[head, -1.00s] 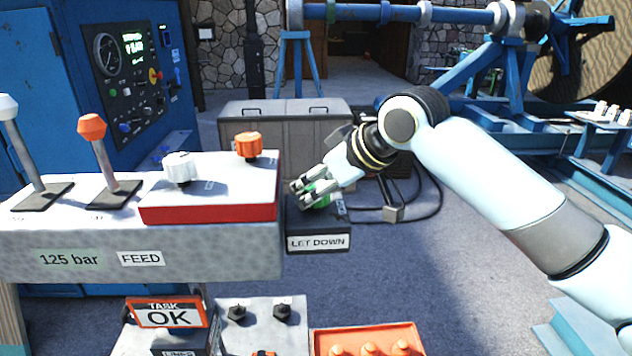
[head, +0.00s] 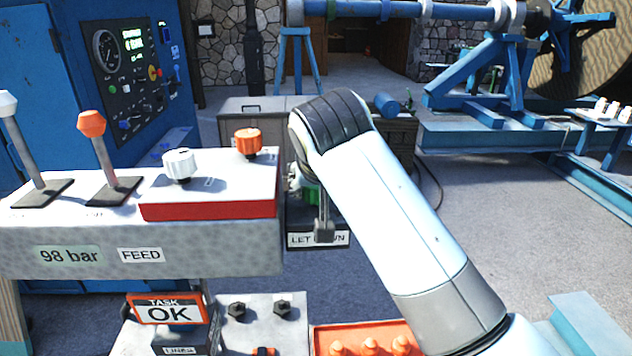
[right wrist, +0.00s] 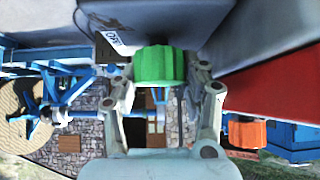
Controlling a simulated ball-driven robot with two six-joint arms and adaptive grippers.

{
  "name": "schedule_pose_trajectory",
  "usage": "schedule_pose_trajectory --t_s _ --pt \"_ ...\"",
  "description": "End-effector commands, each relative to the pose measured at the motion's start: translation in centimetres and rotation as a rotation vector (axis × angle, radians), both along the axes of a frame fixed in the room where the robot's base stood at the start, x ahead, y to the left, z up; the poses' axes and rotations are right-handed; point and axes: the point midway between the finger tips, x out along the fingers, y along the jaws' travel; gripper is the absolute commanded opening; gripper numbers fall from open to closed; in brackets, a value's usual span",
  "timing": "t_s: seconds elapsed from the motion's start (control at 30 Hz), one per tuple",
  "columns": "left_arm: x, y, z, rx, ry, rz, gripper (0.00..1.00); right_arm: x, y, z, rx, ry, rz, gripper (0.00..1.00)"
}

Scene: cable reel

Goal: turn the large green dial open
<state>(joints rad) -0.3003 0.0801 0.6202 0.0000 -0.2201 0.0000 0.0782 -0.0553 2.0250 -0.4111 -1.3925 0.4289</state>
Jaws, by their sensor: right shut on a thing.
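The green dial (right wrist: 158,66) sits between the two fingers of my right gripper (right wrist: 160,85) in the right wrist view. The fingers are shut on it from both sides. In the head view only a small green part of the dial (head: 313,195) shows, above the LET DOWN label (head: 301,240). My right arm hides most of the gripper (head: 302,183) and part of that label there. My left gripper is not in view.
The console beside the dial carries a white knob (head: 180,165), an orange knob (head: 248,143) and two levers, one orange-topped (head: 92,124). Its display (head: 68,256) reads 98 bar. An orange block (head: 367,338) with pegs lies below the arm.

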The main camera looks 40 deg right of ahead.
Motion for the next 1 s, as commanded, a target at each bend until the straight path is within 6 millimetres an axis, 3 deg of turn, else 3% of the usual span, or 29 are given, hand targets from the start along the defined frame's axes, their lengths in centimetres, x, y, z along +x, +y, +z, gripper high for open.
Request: schedule_pose_trajectory --t_s 0.6,0.63,0.8,1.0 --pt "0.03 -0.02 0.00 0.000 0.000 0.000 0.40 0.06 -0.05 0.08 -0.002 -0.002 -0.043 0.13" --pt "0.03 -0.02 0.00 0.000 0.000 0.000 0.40 0.06 -0.04 0.07 -0.002 -0.002 -0.043 0.46" --pt "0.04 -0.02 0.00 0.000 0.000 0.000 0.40 0.04 -0.04 0.04 -0.002 -0.001 -0.043 0.68" --pt "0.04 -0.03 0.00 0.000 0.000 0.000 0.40 0.02 -0.03 0.01 -0.001 0.000 -0.043 0.69"
